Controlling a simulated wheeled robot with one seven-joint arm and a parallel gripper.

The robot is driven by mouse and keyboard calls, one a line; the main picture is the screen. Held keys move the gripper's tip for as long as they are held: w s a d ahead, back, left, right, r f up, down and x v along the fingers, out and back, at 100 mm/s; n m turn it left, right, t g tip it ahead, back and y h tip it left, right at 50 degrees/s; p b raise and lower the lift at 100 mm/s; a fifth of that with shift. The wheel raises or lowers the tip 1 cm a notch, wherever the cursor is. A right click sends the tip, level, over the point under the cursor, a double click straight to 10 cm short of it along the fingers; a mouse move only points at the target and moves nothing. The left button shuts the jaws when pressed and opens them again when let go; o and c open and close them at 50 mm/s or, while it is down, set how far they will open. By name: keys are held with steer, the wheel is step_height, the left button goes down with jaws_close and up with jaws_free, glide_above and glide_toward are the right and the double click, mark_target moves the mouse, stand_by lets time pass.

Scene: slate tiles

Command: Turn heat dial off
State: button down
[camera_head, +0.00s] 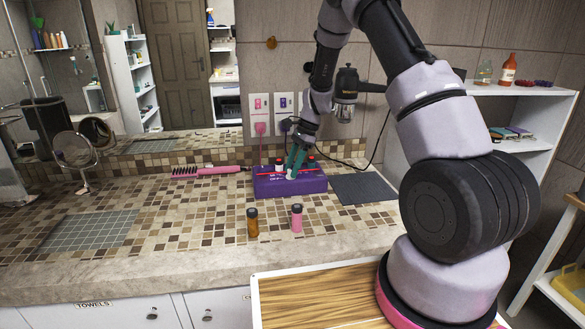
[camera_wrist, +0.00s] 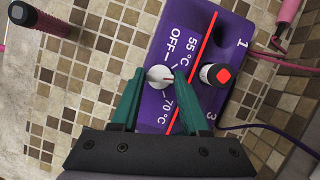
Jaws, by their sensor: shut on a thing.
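The heat dial (camera_wrist: 157,77) is a small white round knob on the purple heater box (camera_wrist: 221,50), which also shows in the head view (camera_head: 262,186) on the tiled counter. OFF, 55 °C and 70 °C are printed around the dial. A small red mark on the dial faces right, toward the side with the temperature labels; its exact setting is hard to read. My gripper (camera_wrist: 161,73) has green fingers closed on either side of the dial. In the head view my gripper (camera_head: 293,172) reaches down onto the box, and the dial is hidden there.
A black-and-white cylinder with a red top (camera_wrist: 222,74) stands on the box, close right of my fingers. A brown bottle (camera_head: 253,224) and a pink bottle (camera_head: 296,220) stand in front of the box. A pink brush (camera_head: 215,171) lies left, a grey mat (camera_head: 362,189) right.

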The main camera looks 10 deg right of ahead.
steer(key=n, duration=0.2)
steer(key=n+g+h, duration=0.1)
steer(key=n, duration=0.1)
steer(key=n+g, duration=0.1)
steer(key=n, duration=0.2)
steer(key=shift+w+a+h, duration=0.15)
steer(key=shift+w+h, duration=0.1)
steer(key=shift+h, duration=0.05)
steer(key=n+g+h, duration=0.1)
steer(key=n, duration=0.2)
steer(key=shift+n, duration=0.4)
steer(key=shift+a+n+h, duration=0.15)
steer(key=shift+n+h, duration=0.75)
steer(key=shift+n, duration=1)
steer(key=shift+c, duration=2)
jaws_free()
steer(key=shift+r, duration=0.1)
steer(key=v, duration=1)
steer(key=shift+w+r, duration=0.25)
steer(key=shift+w, duration=0.05)
